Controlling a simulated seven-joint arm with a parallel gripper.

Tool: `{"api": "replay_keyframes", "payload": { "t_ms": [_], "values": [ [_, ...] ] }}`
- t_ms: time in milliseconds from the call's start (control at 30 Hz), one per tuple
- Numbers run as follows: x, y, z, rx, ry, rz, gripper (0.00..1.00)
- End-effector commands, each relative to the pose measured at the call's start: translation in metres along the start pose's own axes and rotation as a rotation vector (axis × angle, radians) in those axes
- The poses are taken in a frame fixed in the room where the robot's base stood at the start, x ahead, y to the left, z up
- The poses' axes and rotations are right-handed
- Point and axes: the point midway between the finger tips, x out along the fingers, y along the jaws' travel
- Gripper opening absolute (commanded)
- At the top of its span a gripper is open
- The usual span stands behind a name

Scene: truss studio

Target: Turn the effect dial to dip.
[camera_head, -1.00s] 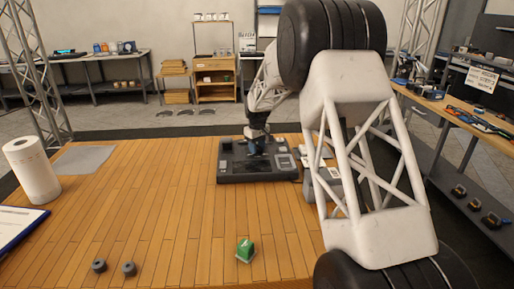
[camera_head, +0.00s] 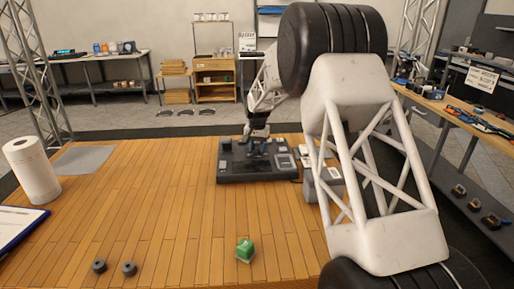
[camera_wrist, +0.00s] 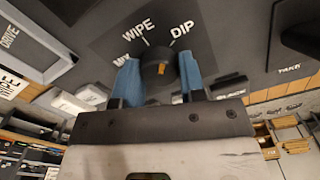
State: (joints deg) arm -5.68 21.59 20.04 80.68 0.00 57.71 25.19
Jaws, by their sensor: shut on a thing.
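The effect dial (camera_wrist: 157,66) is a dark round knob with an orange mark on it. It is on a dark panel with the printed words MIX, WIPE and DIP fanned around its far side. DIP is at the upper right. My gripper (camera_wrist: 159,76) has its two blue fingers on either side of the dial, shut on it. Which word the dial points at is hard to tell. In the head view, the black console (camera_head: 235,166) stands on the wooden table, with my gripper (camera_head: 257,148) down at its top. The dial is too small to make out there.
In the wrist view a dark control (camera_wrist: 302,38) stands beside the word TAKE, and a label reading BLACK is nearer. The table's middle is clear.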

Motion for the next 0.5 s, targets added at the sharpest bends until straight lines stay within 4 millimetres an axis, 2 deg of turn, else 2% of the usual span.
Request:
{"api": "replay_keyframes", "payload": {
  "t_ms": [200,500],
  "values": [
    [-0.0012,0.0000,-0.0001,0.163,0.001,-0.001,0.14],
    [-0.0012,0.0001,-0.0002,0.284,0.001,-0.001,0.14]
  ]
}}
